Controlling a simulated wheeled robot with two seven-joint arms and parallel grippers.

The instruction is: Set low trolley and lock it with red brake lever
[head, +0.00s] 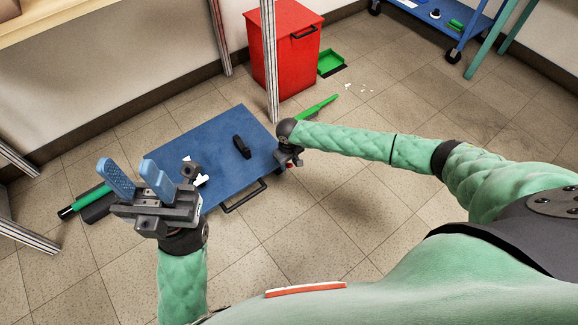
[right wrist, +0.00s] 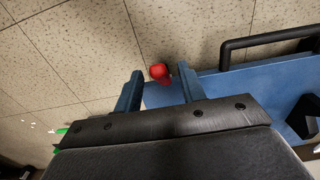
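The low trolley (head: 225,128) is a flat blue platform on the floor with a black handle (head: 244,197) on its near edge; it also shows in the right wrist view (right wrist: 235,82). The red brake lever (right wrist: 158,71) has a rounded red knob at the trolley's edge, just beyond and between my right fingertips; I cannot tell whether they touch it. My right gripper (right wrist: 160,88) is open, pointing down at the trolley's right corner; in the head view it is mostly hidden by its own wrist. My left gripper (head: 130,172) is open and empty, raised in front of the trolley's left side.
A black object (head: 242,147) and white scraps lie on the trolley. A red bin (head: 283,50), a green dustpan (head: 332,62) and a green handle (head: 318,107) are behind. Metal posts (head: 269,60) stand close to the trolley. Floor at right is mostly clear.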

